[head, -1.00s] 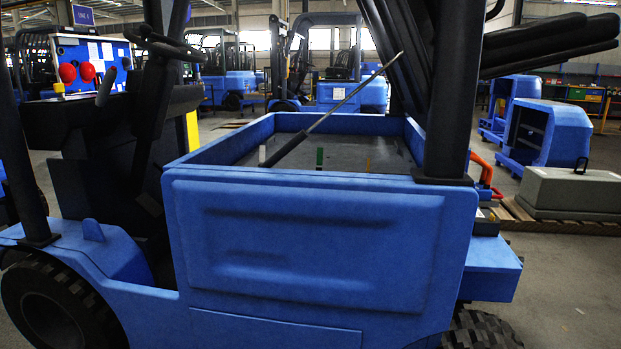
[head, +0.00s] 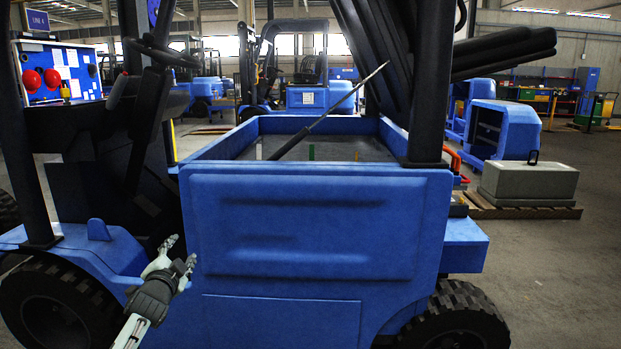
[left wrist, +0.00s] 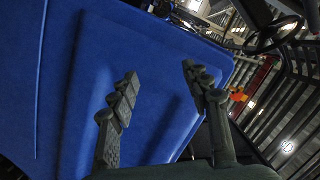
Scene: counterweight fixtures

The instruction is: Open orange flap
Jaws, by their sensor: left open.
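No orange flap can be made out for certain. A small orange-red part (head: 452,160) shows behind the right rear post of the blue forklift (head: 310,230) in the head view. A thin orange strip (head: 357,156) stands in the open bay on top of the forklift. My left gripper (head: 181,254) is open and empty in front of the forklift's blue side, near the lower left of the panel. In the left wrist view its two fingers (left wrist: 160,72) are spread before the blue panel (left wrist: 85,80), with an orange thing (left wrist: 237,94) beyond at the right. My right gripper is not in view.
The raised black seat and cover (head: 500,52) lean above the bay, with a gas strut (head: 330,112) across it. A grey counterweight block (head: 528,182) lies on a pallet at the right. Blue shells (head: 503,128) stand behind it. The floor at right front is free.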

